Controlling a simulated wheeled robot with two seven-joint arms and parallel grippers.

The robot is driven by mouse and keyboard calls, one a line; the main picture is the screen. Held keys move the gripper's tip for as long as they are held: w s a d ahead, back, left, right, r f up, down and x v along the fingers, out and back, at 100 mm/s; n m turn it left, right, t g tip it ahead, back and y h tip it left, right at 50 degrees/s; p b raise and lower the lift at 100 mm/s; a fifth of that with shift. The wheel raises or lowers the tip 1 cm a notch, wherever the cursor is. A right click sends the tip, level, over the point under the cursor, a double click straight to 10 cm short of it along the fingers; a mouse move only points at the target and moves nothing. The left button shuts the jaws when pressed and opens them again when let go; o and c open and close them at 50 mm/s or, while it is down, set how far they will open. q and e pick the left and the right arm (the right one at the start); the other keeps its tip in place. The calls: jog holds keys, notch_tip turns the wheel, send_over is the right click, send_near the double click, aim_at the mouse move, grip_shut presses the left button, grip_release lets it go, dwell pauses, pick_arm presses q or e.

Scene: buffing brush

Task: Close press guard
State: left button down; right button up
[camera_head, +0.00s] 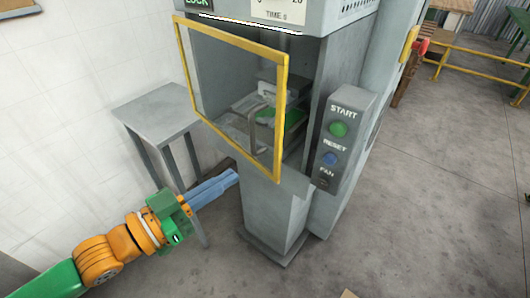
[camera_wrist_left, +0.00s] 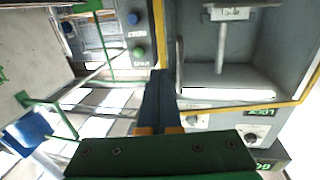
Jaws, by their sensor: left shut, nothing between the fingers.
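The press guard (camera_head: 281,115) is a yellow-framed clear pane in front of the press opening. In the head view it stands at an angle, its right edge swung out from the press body (camera_head: 275,205), with a gap to the control box. A grey bar handle (camera_head: 251,133) shows near its right side. In the left wrist view a yellow frame edge (camera_wrist_left: 245,106) lies right of my fingers. My left gripper (camera_head: 236,176) has its blue fingers together and empty, just below the guard's lower edge; contact cannot be told. The fingers also show in the wrist view (camera_wrist_left: 160,78). My right gripper is not visible.
A control box (camera_head: 341,138) with green and blue buttons is fixed on the press's right side. A small grey table (camera_head: 155,112) stands left of the press by the white wall.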

aim_at(278, 148)
pick_arm(q)
jog(key=p+x, duration=0.3)
jog(key=x, duration=0.6)
jog(key=shift+w+d+r, duration=0.15)
jog(key=shift+w+d, duration=0.3)
jog(key=shift+w, duration=0.15)
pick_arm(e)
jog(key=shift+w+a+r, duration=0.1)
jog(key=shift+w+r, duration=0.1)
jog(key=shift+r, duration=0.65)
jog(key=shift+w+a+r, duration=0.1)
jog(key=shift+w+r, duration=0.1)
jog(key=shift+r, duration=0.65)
